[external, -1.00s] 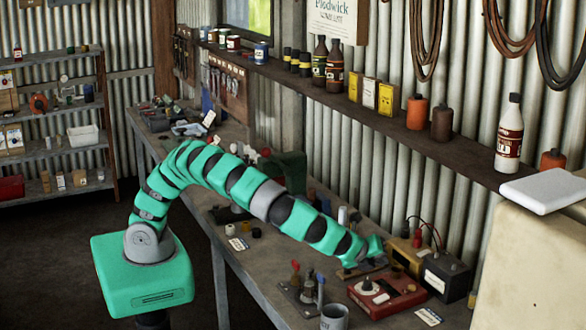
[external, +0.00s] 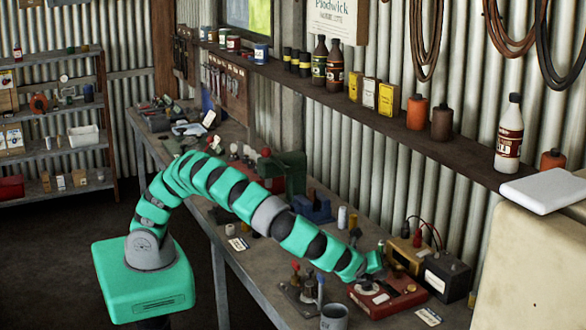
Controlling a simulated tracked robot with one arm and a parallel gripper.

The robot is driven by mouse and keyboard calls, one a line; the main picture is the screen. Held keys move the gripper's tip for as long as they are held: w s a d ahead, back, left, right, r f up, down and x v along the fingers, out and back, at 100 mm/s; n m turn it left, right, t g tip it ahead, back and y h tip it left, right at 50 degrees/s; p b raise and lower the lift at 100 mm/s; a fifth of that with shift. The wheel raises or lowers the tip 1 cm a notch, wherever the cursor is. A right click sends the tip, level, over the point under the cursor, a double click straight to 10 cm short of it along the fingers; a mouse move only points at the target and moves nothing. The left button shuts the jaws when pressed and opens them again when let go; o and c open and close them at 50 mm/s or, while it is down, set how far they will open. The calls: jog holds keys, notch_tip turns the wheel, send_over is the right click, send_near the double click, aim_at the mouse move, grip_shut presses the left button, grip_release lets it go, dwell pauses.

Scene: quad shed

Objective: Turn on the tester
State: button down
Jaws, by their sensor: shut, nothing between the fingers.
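A red box (external: 402,303) with a pale dial plate on top lies on the workbench; it looks like the tester. Its dark knob is mostly hidden behind the end of my arm. My gripper (external: 369,285) is shut and empty, low over the box's left part, at the knob. I cannot tell whether it touches the knob. A yellow-brown box (external: 407,256) and a black battery-like box (external: 447,276) with red and black leads stand just behind the red box.
A grey cup (external: 334,317) stands front left of the red box. A cream cabinet (external: 530,265) closes off the right side.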

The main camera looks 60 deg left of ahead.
aim_at(378, 301)
jog(key=shift+w+f+b, duration=0.2)
jog(key=shift+f+b, duration=0.45)
jog(key=shift+f, duration=0.65)
jog(key=shift+w+f+b, duration=0.2)
jog(key=shift+f+b, duration=0.4)
jog(key=shift+f, duration=0.7)
jog(key=shift+f, duration=0.15)
jog(key=shift+f, duration=0.2)
jog(key=shift+f, duration=0.2)
dwell(0.5)
jog(key=shift+s+r, duration=0.1)
jog(key=shift+r, duration=0.45)
jog(key=shift+s+r+p, duration=0.2)
jog(key=shift+r+p, duration=0.8)
jog(key=shift+r, duration=0.25)
jog(key=shift+s+r+p, duration=0.15)
jog(key=shift+r+p, duration=0.85)
jog(key=shift+r, duration=0.25)
